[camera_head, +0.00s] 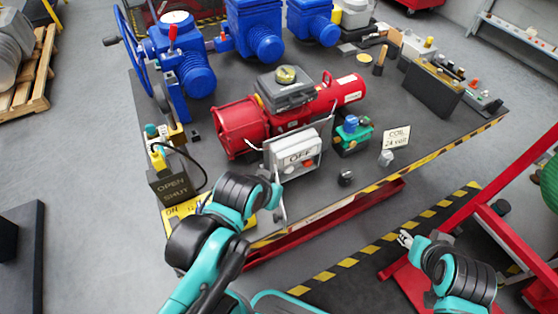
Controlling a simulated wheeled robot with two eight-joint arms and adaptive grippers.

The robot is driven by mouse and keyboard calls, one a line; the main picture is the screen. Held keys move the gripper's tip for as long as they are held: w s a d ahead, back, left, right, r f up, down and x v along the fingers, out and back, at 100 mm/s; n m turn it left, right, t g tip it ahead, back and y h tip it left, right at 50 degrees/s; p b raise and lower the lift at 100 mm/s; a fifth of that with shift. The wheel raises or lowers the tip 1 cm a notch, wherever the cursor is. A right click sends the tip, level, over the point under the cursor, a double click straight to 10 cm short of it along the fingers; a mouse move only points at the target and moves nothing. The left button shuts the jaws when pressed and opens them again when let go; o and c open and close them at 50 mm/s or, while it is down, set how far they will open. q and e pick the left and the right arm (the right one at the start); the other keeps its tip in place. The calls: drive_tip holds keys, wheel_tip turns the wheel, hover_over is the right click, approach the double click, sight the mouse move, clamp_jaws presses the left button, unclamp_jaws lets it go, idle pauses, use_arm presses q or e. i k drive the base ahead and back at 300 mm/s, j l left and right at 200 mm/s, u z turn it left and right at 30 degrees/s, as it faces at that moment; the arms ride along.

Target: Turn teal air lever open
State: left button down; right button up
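A small teal handle (151,131) stands at the left end of the bench, just above a yellow handle (158,158). I take it to be the teal air lever, but its exact setting is too small to tell. Below it is a dark box marked OPEN and SHUT (172,188). My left arm reaches in from the bottom, with its black and teal wrist right of that box; I cannot make out its fingers. My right gripper (405,239) is at lower right, away from the lever, and too small to tell open or shut.
A red actuator (242,127) lies mid-bench behind a grey panel marked OFF (296,156). A teal and blue valve unit (351,132) and a COIL 24 volt card (396,137) stand to its right. Blue actuators with a handwheel (138,55) fill the back left.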

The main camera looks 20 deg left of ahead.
sight(164, 141)
drive_tip(key=k+j+u, duration=0.1)
drive_tip(key=j, duration=0.25)
drive_tip(key=k+j+u, duration=0.1)
drive_tip(key=j, duration=0.25)
drive_tip(key=k+u, duration=0.1)
drive_tip(key=u, duration=1.15)
drive_tip(key=j+z, duration=0.2)
drive_tip(key=z, duration=0.25)
drive_tip(key=j+z, duration=0.15)
drive_tip(key=z, duration=0.35)
drive_tip(key=k+j+z, duration=0.15)
drive_tip(key=z, duration=0.3)
